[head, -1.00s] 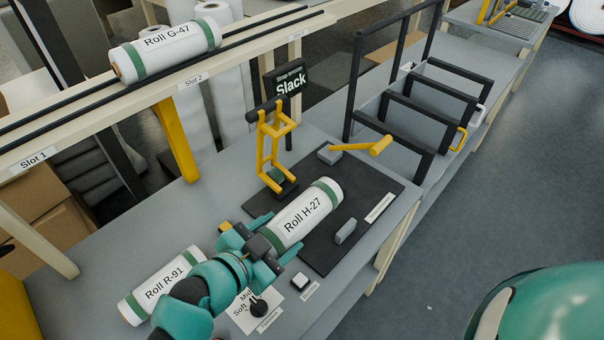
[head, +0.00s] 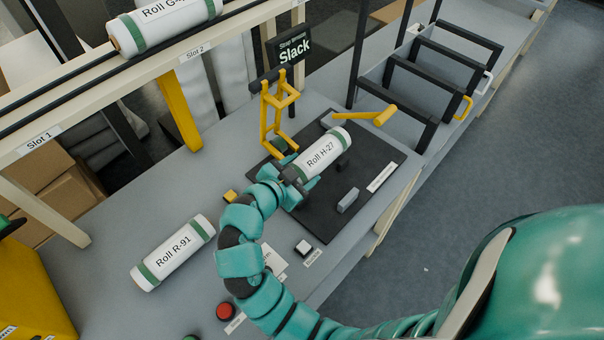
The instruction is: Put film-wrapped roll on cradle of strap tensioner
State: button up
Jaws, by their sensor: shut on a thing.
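My gripper (head: 290,182) is shut on the near end of a white roll labelled Roll H-27 (head: 322,158), which has a green band at its far end. The gripper hides the roll's near end. The roll is over the black plate (head: 322,222) of the strap tensioner, between a grey block (head: 348,200) in front and the yellow frame (head: 266,112) behind. I cannot tell whether the roll touches the cradle. A sign (head: 294,50) above the tensioner reads Slack. A yellow-handled lever (head: 384,115) stands beyond the roll.
Roll R-91 (head: 173,252) lies on the grey bench at the left. Another roll (head: 165,22) rests on the rail above Slot 2. A white-topped button (head: 303,247) and a red button (head: 225,312) are near the front edge. Black-barred dividers (head: 430,90) stand at upper right.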

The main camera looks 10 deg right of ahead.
jog(key=shift+w+d+f, duration=0.2)
jog(key=shift+w+f, duration=0.1)
jog(key=shift+f, duration=0.05)
jog(key=shift+w+f+p, duration=0.15)
jog(key=shift+f+p, duration=0.2)
jog(key=shift+f, duration=1.4)
jog(key=shift+f, duration=0.15)
jog(key=o, duration=1.1)
jog(key=shift+c, duration=0.2)
jog(key=shift+r, duration=0.3)
jog(key=b+v, duration=0.3)
jog(key=v, duration=0.9)
jog(key=shift+d+f, duration=0.15)
